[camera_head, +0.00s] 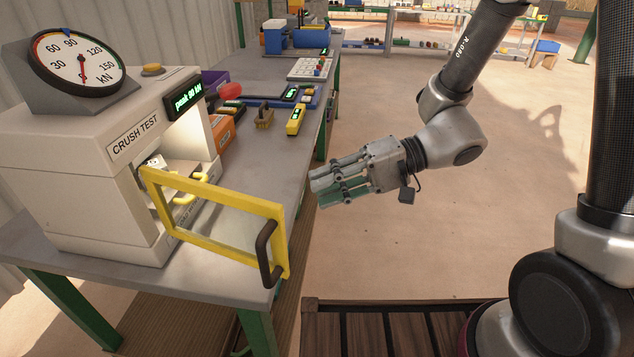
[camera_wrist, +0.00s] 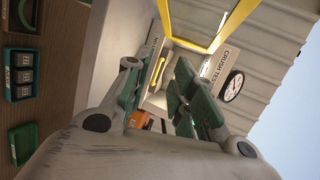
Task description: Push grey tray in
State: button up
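The crush test machine (camera_head: 120,150) stands on the bench at the left, its yellow-framed door (camera_head: 232,198) swung open towards me. Behind the door, in the lit opening, a grey tray (camera_head: 182,168) shows in part. My gripper (camera_head: 322,189) is in free air right of the door and bench, pointing left towards the machine, apart from everything. In the wrist view its fingers (camera_wrist: 158,98) are spread with nothing between them.
The door's dark handle (camera_head: 265,253) juts out past the bench edge. A dial gauge (camera_head: 78,62) sits on the machine. An orange bin (camera_head: 222,132), a yellow meter (camera_head: 296,120) and a keypad (camera_head: 308,69) lie farther back on the bench. The floor right of the bench is clear.

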jog(key=c, duration=0.3)
jog(key=shift+s+a+f, duration=0.15)
jog(key=shift+s, duration=0.1)
grip_shut()
jog(key=w+a+f+m+t+y, duration=0.2)
jog(key=w+a+f+m+t, duration=0.15)
jog(key=w+a, duration=0.7)
jog(key=shift+n, duration=0.35)
jog(key=a+f, duration=0.1)
jog(key=a, duration=0.3)
jog(key=a+f, duration=0.1)
jog(key=a, duration=0.3)
jog(key=w+a, duration=0.1)
jog(key=a, duration=0.4)
jog(key=shift+a+f, duration=0.1)
jog(key=shift+f, duration=0.3)
jog(key=shift+a, duration=0.15)
